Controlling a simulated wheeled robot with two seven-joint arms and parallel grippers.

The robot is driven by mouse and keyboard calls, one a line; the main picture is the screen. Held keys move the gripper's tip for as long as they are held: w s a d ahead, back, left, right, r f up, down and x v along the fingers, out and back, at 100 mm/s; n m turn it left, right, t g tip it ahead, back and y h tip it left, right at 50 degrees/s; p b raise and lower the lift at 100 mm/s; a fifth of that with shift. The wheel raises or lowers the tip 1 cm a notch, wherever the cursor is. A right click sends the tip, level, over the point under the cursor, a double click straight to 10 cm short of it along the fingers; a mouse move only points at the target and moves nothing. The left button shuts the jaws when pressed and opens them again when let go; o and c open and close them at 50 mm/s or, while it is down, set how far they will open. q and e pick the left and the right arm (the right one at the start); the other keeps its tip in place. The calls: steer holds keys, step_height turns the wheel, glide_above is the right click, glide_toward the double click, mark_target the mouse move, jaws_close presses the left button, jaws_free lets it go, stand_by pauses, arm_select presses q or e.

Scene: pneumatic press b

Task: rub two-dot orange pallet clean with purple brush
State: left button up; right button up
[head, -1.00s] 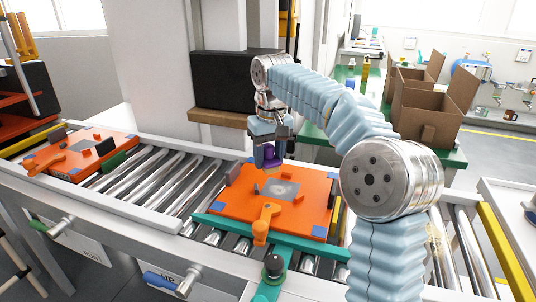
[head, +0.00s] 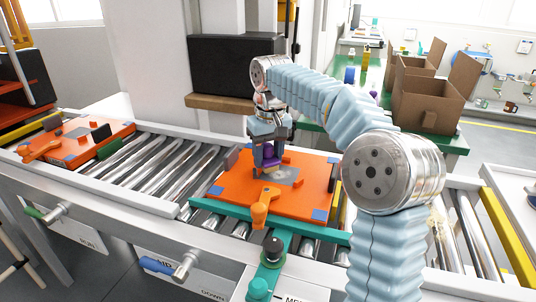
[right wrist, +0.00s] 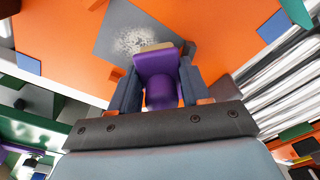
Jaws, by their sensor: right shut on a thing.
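An orange pallet (head: 232,201) lies on the roller conveyor, with blue corner patches and a grey plate (head: 286,176) in its middle. In the right wrist view the plate carries a pale speckled patch (right wrist: 135,40). No dot marks can be made out. My right gripper (head: 268,159) is shut on the purple brush (right wrist: 160,68) and holds it over the pallet, at the plate's edge. The brush's tan edge appears beside the pale patch; I cannot tell whether it touches. A second orange pallet (head: 85,150) lies farther left on the conveyor. My left gripper is not in view.
A teal bar (head: 310,237) crosses the pallet's front, with an orange handle (head: 260,214) beside it. Small dark blocks stand up from the pallet's edges. A black box (head: 235,65) is behind. Bare rollers (head: 165,175) lie between the pallets.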

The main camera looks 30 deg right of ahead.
steer(key=shift+f+b, duration=0.3)
steer(key=shift+f, duration=0.15)
steer(key=o, duration=1)
steer(key=shift+r+p, duration=0.45)
steer(key=shift+p, duration=0.15)
steer(key=shift+f, duration=0.1)
steer(key=c, duration=1)
